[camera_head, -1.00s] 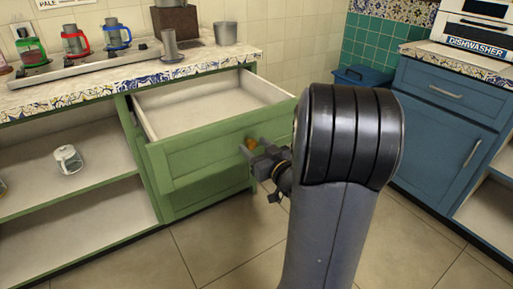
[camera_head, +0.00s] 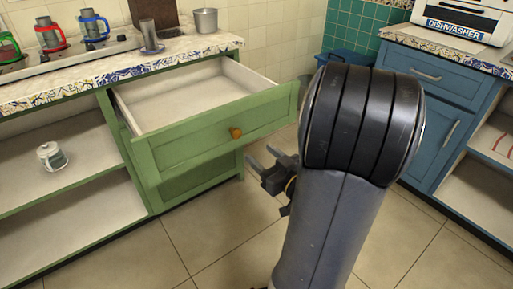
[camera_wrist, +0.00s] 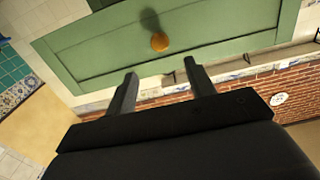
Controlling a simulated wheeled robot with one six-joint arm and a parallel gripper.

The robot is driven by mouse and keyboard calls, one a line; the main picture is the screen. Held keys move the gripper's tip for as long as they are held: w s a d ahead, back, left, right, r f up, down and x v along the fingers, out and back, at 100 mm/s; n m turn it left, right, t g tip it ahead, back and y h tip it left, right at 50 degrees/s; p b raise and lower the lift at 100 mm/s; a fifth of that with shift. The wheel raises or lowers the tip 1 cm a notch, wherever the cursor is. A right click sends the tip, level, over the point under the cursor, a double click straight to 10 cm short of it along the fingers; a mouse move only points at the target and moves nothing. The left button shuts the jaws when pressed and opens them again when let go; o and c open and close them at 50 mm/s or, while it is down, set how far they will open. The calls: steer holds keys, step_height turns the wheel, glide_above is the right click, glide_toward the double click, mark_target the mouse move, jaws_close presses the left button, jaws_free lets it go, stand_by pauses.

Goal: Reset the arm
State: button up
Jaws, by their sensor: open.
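My gripper (camera_head: 262,163) is open and empty in front of the green drawer, a little below and to the right of its knob. In the wrist view the two fingers of my gripper (camera_wrist: 160,82) are spread apart with nothing between them. The green drawer (camera_head: 190,147) is pulled out and its inside looks empty. Its round orange-brown knob (camera_head: 236,133) is clear of the fingers. The knob also shows in the wrist view (camera_wrist: 159,42), beyond the fingertips.
A counter (camera_head: 120,69) above holds cups in red, blue and green holders and a metal pot (camera_head: 205,20). A glass jar (camera_head: 52,157) sits on the open shelf at left. Blue cabinets (camera_head: 432,115) stand at right. Tiled floor (camera_head: 215,235) lies clear below the drawer.

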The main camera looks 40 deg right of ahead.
mark_target(237, 134)
steer(key=shift+s, duration=0.3)
steer(key=shift+w+a+b, duration=0.2)
steer(key=shift+w+b, duration=0.9)
steer(key=shift+w, duration=4.5)
steer(key=shift+a, duration=0.1)
